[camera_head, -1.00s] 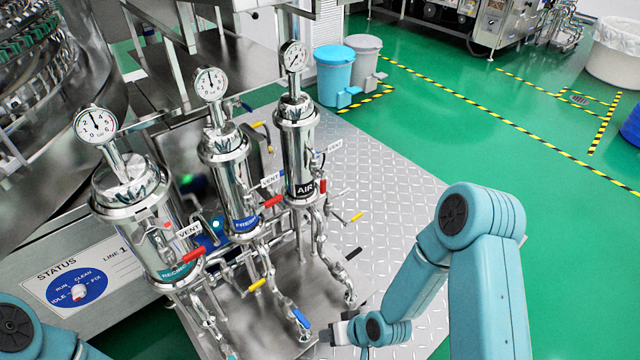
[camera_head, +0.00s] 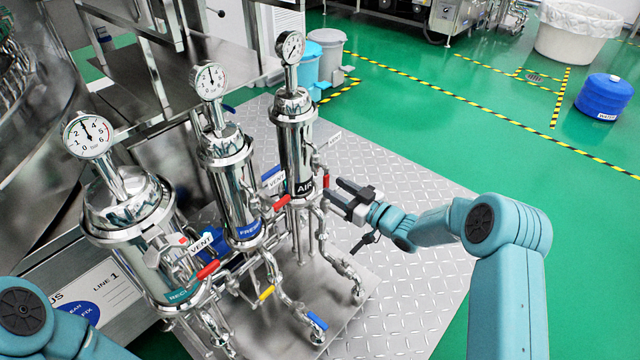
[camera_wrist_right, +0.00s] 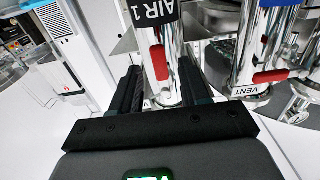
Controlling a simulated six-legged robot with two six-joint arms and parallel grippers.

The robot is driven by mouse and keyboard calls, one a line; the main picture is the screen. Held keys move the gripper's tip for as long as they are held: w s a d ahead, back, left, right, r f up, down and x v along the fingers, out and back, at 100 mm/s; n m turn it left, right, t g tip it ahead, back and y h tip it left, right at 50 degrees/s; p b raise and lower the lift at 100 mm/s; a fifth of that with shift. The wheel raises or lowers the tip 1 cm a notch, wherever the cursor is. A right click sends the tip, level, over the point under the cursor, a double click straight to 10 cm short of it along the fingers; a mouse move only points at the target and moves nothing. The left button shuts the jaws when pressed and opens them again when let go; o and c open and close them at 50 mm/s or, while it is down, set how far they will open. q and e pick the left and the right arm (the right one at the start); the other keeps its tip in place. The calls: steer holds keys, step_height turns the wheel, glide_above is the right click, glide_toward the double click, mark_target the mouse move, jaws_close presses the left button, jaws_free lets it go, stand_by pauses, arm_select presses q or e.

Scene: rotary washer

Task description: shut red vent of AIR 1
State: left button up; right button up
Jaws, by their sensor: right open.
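The AIR 1 housing (camera_head: 296,150) is the rightmost of three upright steel cylinders, with a black AIR label (camera_head: 304,187). Its red vent handle (camera_head: 326,181) hangs roughly upright on its right side. My right gripper (camera_head: 338,192) is open just right of this handle, pointing left toward it. In the right wrist view the red handle (camera_wrist_right: 159,62) hangs below the AIR 1 label (camera_wrist_right: 152,12) and appears between the two open fingers (camera_wrist_right: 160,85). Contact cannot be told. Only a link of my left arm shows at lower left; its gripper is out of view.
The FRESH housing (camera_head: 232,185) and RECI-labelled housing (camera_head: 135,230) stand to the left, each with a red vent handle. Pipes with yellow and blue handles run below. The tread-plate floor (camera_head: 400,270) at right is clear. A blue bin (camera_head: 308,66) stands behind.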

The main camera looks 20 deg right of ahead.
mark_target(328, 184)
steer(key=b+x, duration=0.1)
steer(key=x, duration=0.5)
steer(key=shift+w, duration=0.15)
jaws_close()
